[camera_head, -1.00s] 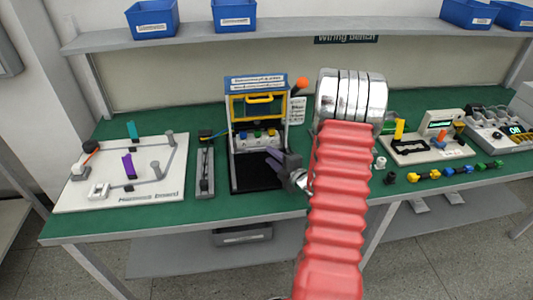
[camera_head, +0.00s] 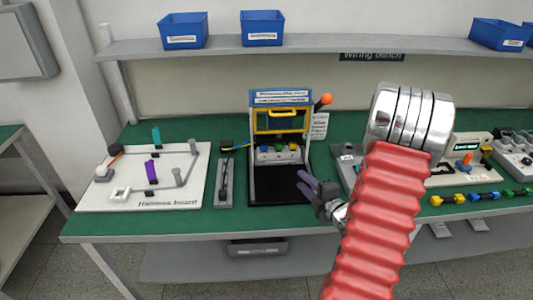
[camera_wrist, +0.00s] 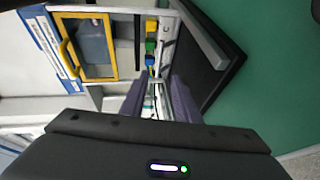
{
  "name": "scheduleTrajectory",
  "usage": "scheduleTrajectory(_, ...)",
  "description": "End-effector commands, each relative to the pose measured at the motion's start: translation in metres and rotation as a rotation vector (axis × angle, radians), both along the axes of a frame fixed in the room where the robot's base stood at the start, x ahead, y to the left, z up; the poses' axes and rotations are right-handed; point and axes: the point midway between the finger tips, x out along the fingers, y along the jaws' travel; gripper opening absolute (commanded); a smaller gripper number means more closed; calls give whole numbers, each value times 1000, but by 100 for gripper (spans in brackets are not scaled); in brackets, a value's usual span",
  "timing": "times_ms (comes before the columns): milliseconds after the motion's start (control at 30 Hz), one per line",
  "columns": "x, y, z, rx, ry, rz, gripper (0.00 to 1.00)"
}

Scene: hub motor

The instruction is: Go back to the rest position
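My gripper (camera_head: 303,181) has dark purple fingers and is in front of the right side of the blue-and-yellow test fixture (camera_head: 252,130). In the wrist view my gripper (camera_wrist: 158,88) has its two fingers apart, with no object held between them. My red bellows-covered arm with its chrome joint fills the right middle of the head view and hides part of the bench behind it. The wrist view also shows the fixture's yellow-framed window (camera_wrist: 112,45) and its row of coloured connectors.
The harness board (camera_head: 175,192) lies at the left of the green bench (camera_head: 230,222). A narrow grey device (camera_head: 224,185) stands beside the fixture. Blue bins (camera_head: 262,28) sit on the shelf above. Several coloured connectors (camera_head: 480,195) lie at the right.

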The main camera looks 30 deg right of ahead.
Motion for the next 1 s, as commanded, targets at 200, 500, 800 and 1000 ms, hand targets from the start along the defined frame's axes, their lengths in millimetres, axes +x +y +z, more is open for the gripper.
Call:
scheduleTrajectory(200,0,0,0,0,1,-1,29)
scheduleTrajectory(500,19,7,17,35,74,-37,29)
scheduleTrajectory(800,42,27,53,142,190,-155,29)
scheduleTrajectory(1000,47,47,80,236,242,-248,29)
